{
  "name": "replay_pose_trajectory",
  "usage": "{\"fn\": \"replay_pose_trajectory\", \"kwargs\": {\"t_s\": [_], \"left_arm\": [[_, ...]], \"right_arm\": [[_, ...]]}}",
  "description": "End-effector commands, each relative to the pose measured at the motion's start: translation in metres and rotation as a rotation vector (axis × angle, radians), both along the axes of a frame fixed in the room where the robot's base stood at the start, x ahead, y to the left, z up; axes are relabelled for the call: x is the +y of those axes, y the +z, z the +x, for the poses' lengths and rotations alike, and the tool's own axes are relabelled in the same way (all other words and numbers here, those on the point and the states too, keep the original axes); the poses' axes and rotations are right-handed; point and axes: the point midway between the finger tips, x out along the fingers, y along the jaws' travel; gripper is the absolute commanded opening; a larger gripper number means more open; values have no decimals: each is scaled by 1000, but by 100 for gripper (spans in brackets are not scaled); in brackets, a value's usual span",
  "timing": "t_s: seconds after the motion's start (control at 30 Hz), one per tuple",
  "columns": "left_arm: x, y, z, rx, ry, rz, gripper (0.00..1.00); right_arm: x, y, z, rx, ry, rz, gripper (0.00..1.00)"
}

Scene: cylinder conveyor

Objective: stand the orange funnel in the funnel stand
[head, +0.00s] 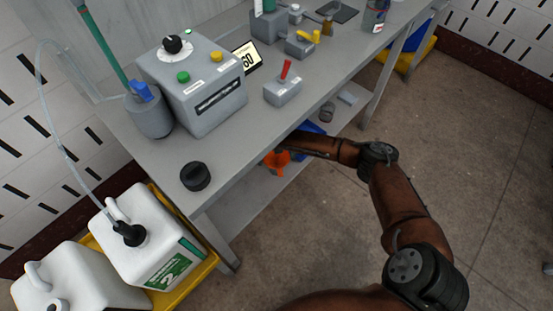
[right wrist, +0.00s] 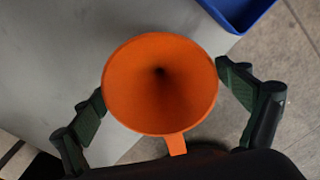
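The orange funnel (head: 277,161) shows below the front edge of the bench, over the lower shelf, partly hidden by the bench top and my right arm. In the right wrist view the funnel (right wrist: 160,84) has its wide mouth towards the camera and its tab towards my gripper. My right gripper (right wrist: 162,95) is open, with one finger on each side of the funnel's rim. I cannot tell whether either finger touches it. A round black piece (head: 195,176) stands on the bench top; I cannot tell whether it is the funnel stand. My left gripper is not in view.
The grey bench (head: 240,170) overhangs the lower shelf (head: 255,195). A blue bin (right wrist: 238,10) is close to the funnel. A grey control box (head: 195,90) and a red-lever box (head: 283,90) stand on the bench. White jugs (head: 150,240) stand at lower left.

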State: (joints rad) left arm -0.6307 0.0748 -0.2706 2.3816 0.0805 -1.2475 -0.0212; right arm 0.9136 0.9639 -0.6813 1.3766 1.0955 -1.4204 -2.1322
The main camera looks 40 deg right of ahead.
Motion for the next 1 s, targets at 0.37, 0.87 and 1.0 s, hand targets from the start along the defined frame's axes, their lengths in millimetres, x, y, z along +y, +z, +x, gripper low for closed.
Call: {"fn": "replay_pose_trajectory", "kwargs": {"t_s": [0.37,0.87,1.0], "left_arm": [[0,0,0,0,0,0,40],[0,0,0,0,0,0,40],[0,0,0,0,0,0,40]], "right_arm": [[0,2,0,-1,0,-1,100],[0,69,1,-1,1,0,100],[0,75,0,0,0,0,100]]}}
